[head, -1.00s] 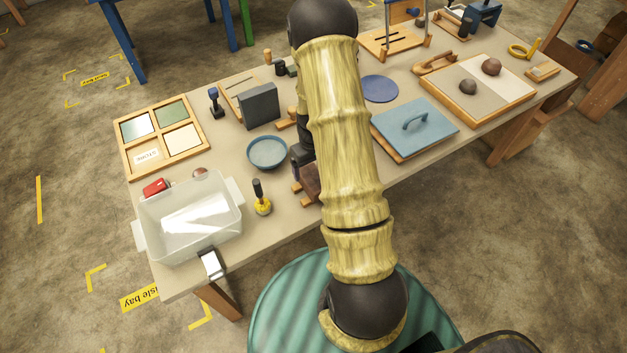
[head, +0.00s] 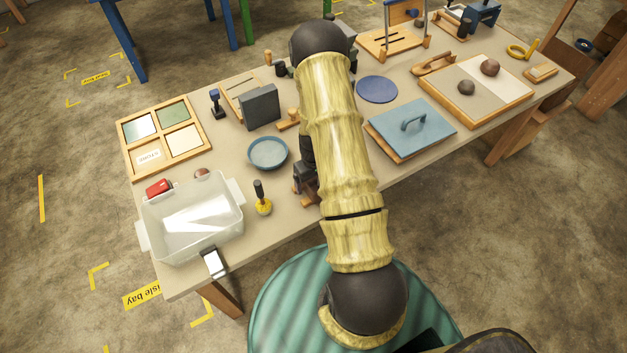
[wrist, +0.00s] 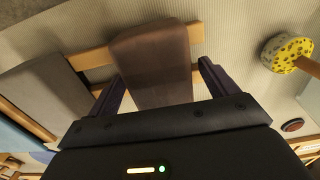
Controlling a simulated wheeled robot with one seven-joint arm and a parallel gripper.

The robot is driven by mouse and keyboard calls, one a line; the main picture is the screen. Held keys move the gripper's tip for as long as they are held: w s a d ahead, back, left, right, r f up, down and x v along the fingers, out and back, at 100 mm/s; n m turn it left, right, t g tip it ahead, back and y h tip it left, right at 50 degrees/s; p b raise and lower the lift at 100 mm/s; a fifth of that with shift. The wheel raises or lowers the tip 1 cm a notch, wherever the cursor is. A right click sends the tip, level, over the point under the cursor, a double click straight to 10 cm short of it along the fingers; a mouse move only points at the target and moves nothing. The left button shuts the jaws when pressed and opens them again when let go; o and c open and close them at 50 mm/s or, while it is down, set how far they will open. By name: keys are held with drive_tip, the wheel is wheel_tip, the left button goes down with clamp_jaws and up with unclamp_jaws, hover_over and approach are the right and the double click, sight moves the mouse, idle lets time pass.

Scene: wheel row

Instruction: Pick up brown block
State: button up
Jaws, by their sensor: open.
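The brown block (wrist: 152,52) fills the middle of the wrist view, a long slab lying across light wooden strips (wrist: 92,58). My gripper (wrist: 160,75) is open, with one dark finger on each side of the block's near part. Whether either finger touches the block I cannot tell. In the head view my gripper (head: 304,178) is low over the front middle of the table, and my arm and gripper hide most of the block there.
A yellow-based tool with a dark handle (head: 263,200) stands to the left of my gripper, with a clear bin (head: 190,245) beyond it. A blue dish (head: 268,153) and a grey upright block (head: 259,107) are behind. A blue lid with a handle (head: 410,130) lies to the right.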

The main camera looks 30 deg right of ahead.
drive_tip(key=shift+f, duration=0.45)
drive_tip(key=shift+c, duration=0.4)
drive_tip(key=c, duration=1.6)
drive_tip(key=shift+r, duration=0.15)
drive_tip(key=shift+r+b, duration=1.05)
drive_tip(key=shift+r, duration=3.85)
